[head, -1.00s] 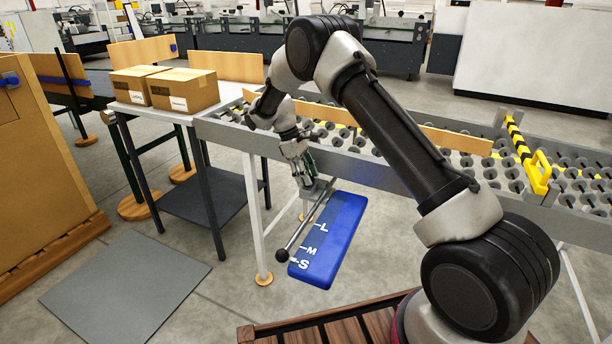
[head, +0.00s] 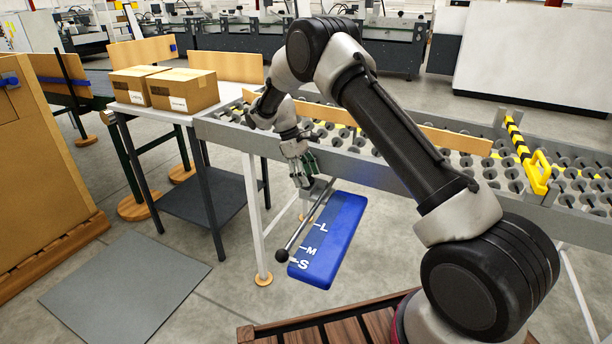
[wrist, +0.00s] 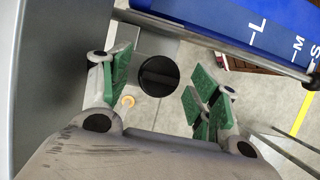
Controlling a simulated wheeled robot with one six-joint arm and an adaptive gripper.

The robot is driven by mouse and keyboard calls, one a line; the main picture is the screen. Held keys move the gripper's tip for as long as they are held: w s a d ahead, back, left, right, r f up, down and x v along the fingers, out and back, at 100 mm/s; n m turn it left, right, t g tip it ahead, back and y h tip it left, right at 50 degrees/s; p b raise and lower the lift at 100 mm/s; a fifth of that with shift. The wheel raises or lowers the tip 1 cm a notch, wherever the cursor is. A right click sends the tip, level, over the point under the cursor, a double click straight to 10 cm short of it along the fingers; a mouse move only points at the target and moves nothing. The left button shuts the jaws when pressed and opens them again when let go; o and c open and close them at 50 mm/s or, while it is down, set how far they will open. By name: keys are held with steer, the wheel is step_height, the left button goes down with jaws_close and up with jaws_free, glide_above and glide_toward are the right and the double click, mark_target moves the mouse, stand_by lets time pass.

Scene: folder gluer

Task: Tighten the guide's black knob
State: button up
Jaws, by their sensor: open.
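The guide's black knob (wrist: 158,76) is round with a raised bar across its face, and shows in the wrist view on a grey block (wrist: 147,45). My gripper (wrist: 155,92) is open, with green-padded fingers on the left and right of the knob, apparently not touching it. In the head view my gripper (head: 304,174) points down at the side of the conveyor, and the knob is hidden there. A grey rod (head: 306,217) with a black ball end slants below the gripper, beside a blue plate (head: 325,243) marked L, M and S, which also shows in the wrist view (wrist: 235,18).
The conveyor's grey side rail (head: 365,173) runs close beside my gripper. A table with two cardboard boxes (head: 183,90) stands at the left. A yellow handle (head: 540,172) is on the conveyor at the right. A wooden pallet (head: 330,322) lies in front; the floor at lower left holds a grey mat (head: 125,285).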

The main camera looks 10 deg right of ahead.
steer(key=v, duration=1.2)
